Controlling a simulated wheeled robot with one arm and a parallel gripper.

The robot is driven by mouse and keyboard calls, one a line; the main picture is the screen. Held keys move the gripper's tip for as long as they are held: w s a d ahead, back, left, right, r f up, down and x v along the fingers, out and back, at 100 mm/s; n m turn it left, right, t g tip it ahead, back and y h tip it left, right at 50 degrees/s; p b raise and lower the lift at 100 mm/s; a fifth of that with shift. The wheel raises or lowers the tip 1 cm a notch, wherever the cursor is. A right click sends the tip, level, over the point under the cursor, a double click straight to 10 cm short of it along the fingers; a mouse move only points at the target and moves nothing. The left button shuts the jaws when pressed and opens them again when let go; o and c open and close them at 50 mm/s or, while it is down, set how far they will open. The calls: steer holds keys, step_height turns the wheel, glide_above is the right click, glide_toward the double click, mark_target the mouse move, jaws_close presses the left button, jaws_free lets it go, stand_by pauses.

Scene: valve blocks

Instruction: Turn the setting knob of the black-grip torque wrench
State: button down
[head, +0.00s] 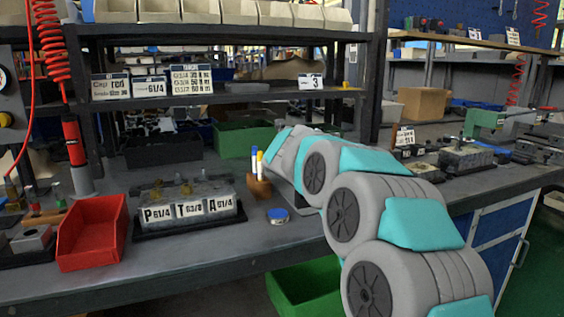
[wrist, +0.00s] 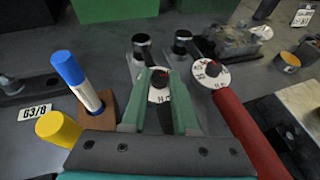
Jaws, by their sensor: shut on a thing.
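In the wrist view, my gripper (wrist: 158,98) has its two green fingers on either side of a dark knob (wrist: 159,77) on a white marked dial. The fingers are shut on this setting knob. The grip of this wrench is hidden under my gripper, so its colour does not show. Just to the right is a second wrench with a red grip (wrist: 243,132) and a similar white dial (wrist: 209,72). Its knob is free of my fingers. In the head view, my arm hides the wrenches and my gripper.
A blue marker (wrist: 76,78) and a yellow marker (wrist: 60,128) stand close left of my gripper. Dark upright cylinders (wrist: 142,47) stand just beyond the dials. In the head view, a red bin (head: 92,232), a labelled valve block (head: 186,207) and a blue tin (head: 277,216) are on the bench.

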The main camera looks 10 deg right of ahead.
steer(key=shift+r+n+y, duration=0.1)
steer(key=shift+n+y, duration=0.3)
steer(key=shift+d+r+n+y, duration=0.15)
steer(key=shift+r+n+y, duration=0.1)
steer(key=shift+n+y, duration=0.7)
steer(key=shift+y, duration=0.25)
steer(key=shift+d+f+n, duration=0.1)
steer(key=shift+f+n, duration=0.15)
steer(key=shift+f, duration=0.05)
steer(key=c, duration=0.7)
jaws_free()
steer(key=shift+b+v, duration=0.4)
steer(key=shift+v, duration=3.5)
